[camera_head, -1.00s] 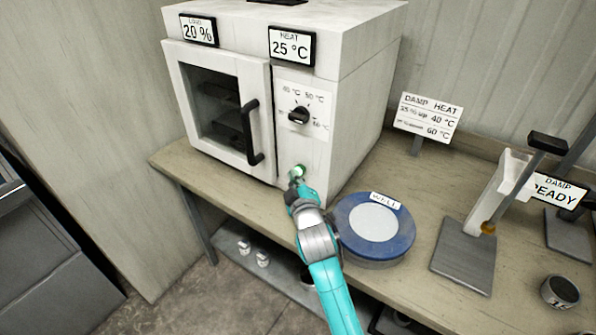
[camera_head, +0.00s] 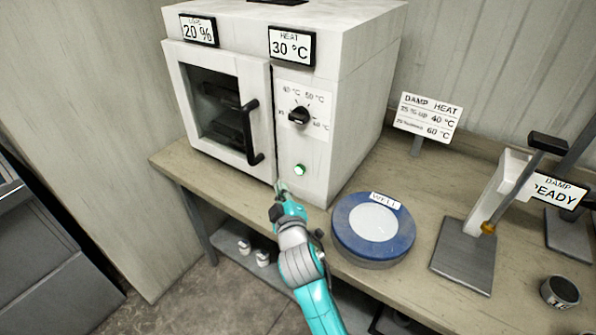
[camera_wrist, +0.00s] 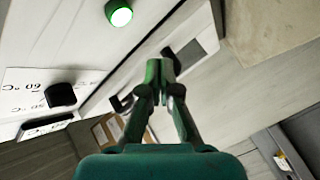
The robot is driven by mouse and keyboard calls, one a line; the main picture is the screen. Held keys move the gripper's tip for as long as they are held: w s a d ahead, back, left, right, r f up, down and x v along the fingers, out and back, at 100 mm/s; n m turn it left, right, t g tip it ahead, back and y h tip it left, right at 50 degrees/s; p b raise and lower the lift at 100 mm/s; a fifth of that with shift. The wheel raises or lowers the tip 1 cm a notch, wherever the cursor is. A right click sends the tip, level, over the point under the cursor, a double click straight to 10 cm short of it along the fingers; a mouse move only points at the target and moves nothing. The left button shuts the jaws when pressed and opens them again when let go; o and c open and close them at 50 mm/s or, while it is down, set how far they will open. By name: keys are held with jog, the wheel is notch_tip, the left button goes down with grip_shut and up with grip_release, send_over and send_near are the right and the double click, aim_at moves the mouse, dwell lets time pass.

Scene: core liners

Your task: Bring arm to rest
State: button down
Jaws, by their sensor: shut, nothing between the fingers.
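My teal arm reaches up from the bottom of the head view. My gripper (camera_head: 281,187) is just below and left of the lit green button (camera_head: 299,170) on the oven (camera_head: 318,150), apart from it. In the wrist view my gripper (camera_wrist: 162,72) has its fingertips together with nothing between them. The green button (camera_wrist: 118,13) glows at the top of that view, clear of the fingers. The oven's heat display (camera_head: 291,46) reads 30 °C. Its door is closed, with a black handle (camera_head: 250,131).
A dial (camera_head: 299,117) sits above the button. A blue round plate marked WELL (camera_head: 345,240) stands right of my arm on the bench (camera_head: 420,190). A sign (camera_head: 428,117), a damp tester (camera_head: 500,190) and a dark cup (camera_head: 560,291) are farther right.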

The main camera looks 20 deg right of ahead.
jog(key=s+f+m+y, duration=0.1)
jog(key=s+f, duration=0.4)
jog(key=s, duration=0.3)
jog(key=s+d+f+m+g+y, duration=0.1)
jog(key=s+f, duration=0.3)
jog(key=s, duration=0.4)
jog(key=s+f, duration=0.5)
jog(key=s, duration=0.3)
jog(key=s+r+m, duration=0.2)
jog(key=s+m, duration=0.1)
jog(key=s, duration=1)
jog(key=s+d+r+m+g, duration=0.1)
jog(key=s+r+m, duration=0.2)
jog(key=s, duration=1.1)
jog(key=shift+s+r, duration=0.2)
jog(key=shift+r, duration=0.05)
jog(key=shift+d, duration=0.1)
